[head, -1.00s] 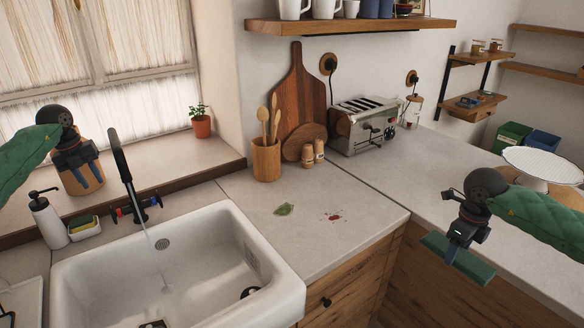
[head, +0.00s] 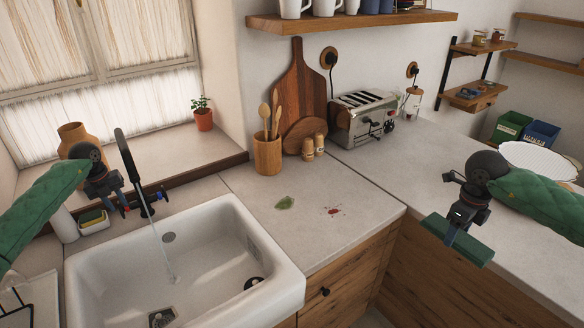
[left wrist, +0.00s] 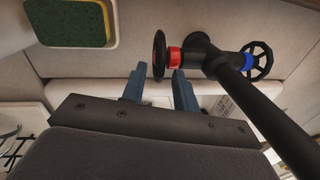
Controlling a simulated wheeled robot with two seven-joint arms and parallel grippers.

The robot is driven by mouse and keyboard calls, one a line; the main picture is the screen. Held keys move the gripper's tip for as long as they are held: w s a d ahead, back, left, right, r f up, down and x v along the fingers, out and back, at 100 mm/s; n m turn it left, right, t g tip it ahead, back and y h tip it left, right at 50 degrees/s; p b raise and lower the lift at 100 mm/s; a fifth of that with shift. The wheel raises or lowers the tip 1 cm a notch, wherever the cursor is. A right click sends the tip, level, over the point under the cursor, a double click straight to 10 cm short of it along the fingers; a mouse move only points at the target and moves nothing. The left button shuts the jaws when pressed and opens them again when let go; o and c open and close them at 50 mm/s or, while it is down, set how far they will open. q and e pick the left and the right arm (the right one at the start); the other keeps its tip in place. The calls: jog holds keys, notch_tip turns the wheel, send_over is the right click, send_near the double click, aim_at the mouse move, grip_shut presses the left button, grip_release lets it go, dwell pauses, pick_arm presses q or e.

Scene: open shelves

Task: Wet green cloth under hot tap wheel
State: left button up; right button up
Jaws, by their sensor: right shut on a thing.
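The black tap (head: 133,165) stands behind the white sink, and a thin stream of water (head: 165,250) runs from it into the basin. Its red-marked wheel (left wrist: 159,57) and blue-marked wheel (left wrist: 262,60) show in the left wrist view. My left gripper (head: 120,202) is beside the red-marked wheel. In the left wrist view its fingers (left wrist: 157,80) are apart, with the wheel's rim just ahead between the tips; I cannot tell whether they touch. My right gripper (head: 456,232) is shut on the folded green cloth (head: 468,248), above the right counter's front edge.
The sink (head: 285,280) is at front left. A sponge (head: 92,218) in its dish stands beside the tap. A green patch (head: 285,203) and red patch (head: 334,211) mark the counter. A utensil pot (head: 267,155), cutting boards and toaster (head: 362,120) stand behind.

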pick_arm(q)
grip_shut()
pick_arm(e)
jog(key=shift+f, duration=0.1)
pick_arm(q)
jog(key=shift+w+a+f+g+h+b, duration=0.15)
jog(key=shift+w+g+h+b, duration=0.2)
jog(key=shift+g+b, duration=0.35)
pick_arm(e)
jog(key=shift+f, duration=0.6)
pick_arm(q)
jog(key=shift+w+a+r+g+h+b, duration=0.2)
jog(key=shift+g+h+b, duration=0.25)
jog(key=shift+g+b, duration=0.2)
pick_arm(e)
jog(key=shift+f, duration=0.65)
pick_arm(q)
grip_release()
